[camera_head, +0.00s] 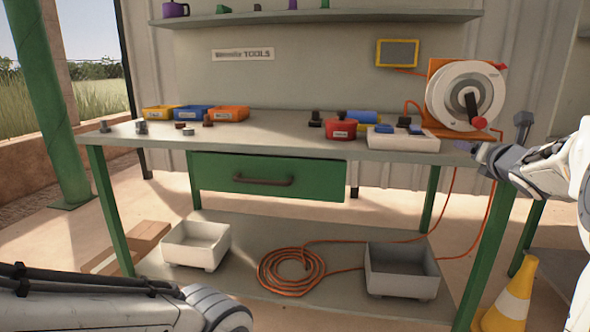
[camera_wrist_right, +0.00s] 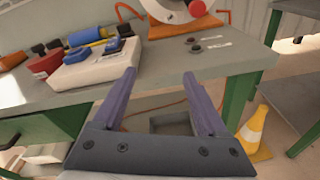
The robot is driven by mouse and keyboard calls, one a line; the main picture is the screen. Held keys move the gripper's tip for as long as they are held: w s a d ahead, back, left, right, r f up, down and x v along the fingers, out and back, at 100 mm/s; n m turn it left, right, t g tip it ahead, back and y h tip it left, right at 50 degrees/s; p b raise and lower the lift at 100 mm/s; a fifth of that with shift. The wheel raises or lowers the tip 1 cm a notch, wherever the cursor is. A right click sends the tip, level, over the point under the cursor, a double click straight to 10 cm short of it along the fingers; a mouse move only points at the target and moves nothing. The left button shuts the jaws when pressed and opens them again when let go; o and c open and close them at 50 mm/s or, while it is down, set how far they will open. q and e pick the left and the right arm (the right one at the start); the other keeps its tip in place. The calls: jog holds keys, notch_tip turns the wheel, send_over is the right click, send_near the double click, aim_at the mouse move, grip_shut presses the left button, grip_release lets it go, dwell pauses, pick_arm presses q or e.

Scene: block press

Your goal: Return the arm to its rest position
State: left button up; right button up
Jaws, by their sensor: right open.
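My right arm (camera_head: 555,165) comes in from the right in the head view, above the bench's right end. Its gripper (camera_head: 466,146) shows small purple fingers by the bench edge, below the white reel. In the right wrist view the gripper (camera_wrist_right: 160,76) is open, with two purple fingers spread apart and nothing between them. Its fingers point over the bench's front edge. My left arm (camera_head: 90,308) lies low across the bottom left of the head view. Its gripper is out of the picture.
A green drawer (camera_head: 225,170) is below. A traffic cone (camera_head: 511,300) stands at the lower right.

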jog(key=s+a+f+m+g+y, duration=0.15)
jog(key=a+f+m, duration=0.25)
jog(key=a, duration=0.4)
jog(key=s+a+f+m+g, duration=0.25)
jog(key=a+f+m, duration=0.2)
jog(key=a, duration=0.45)
jog(key=s+a+f+m+g+y, duration=0.1)
jog(key=s+a+f+m+g, duration=0.2)
jog(key=a, duration=0.5)
jog(key=s+a+f+m+g+y, duration=0.1)
jog(key=s+a+f+m+g, duration=0.3)
jog(key=s, duration=0.6)
jog(key=s+a+f+m+g+p, duration=0.1)
jog(key=s+a+f+m+g, duration=0.3)
jog(key=s, duration=0.6)
jog(key=s+a+f+m+y, duration=0.1)
jog(key=s+a+f+m, duration=0.2)
jog(key=s+a+f, duration=0.5)
jog(key=s+d+r+p, duration=0.1)
jog(key=r+p, duration=1.8)
jog(key=r, duration=0.1)
jog(key=s+r+g+p, duration=0.1)
jog(key=s+r+p, duration=0.1)
jog(key=r+p, duration=1.7)
jog(key=shift+s+d+r, duration=0.15)
jog(key=shift+d+r, duration=0.25)
jog(key=shift+r, duration=0.15)
